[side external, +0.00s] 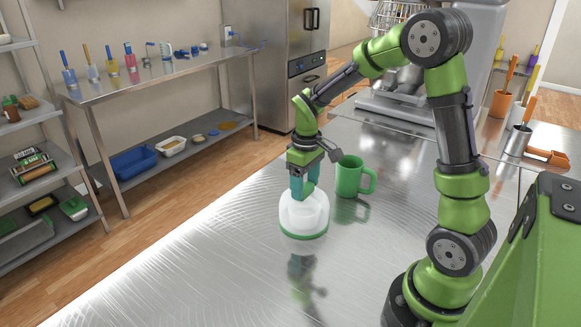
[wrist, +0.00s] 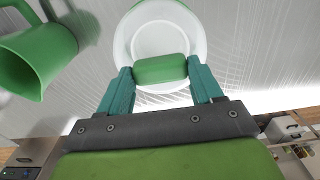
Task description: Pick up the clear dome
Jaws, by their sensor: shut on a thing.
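The clear dome (side external: 304,214) is whitish and see-through, with a green rim at its base. In the side external view it is upright at the middle of the metal table, below my gripper (side external: 303,188). In the wrist view the dome (wrist: 161,22) is seen from above, with a green block-like handle (wrist: 160,69) on top. My gripper (wrist: 161,74) is shut on this handle, one teal finger on each side. I cannot tell for sure whether the rim touches the table.
A green mug (side external: 350,177) stands just behind and right of the dome; it also shows in the wrist view (wrist: 38,52). The metal table (side external: 215,275) is clear at front and left. A metal canister (side external: 517,141) and an orange scoop (side external: 546,155) are at the far right.

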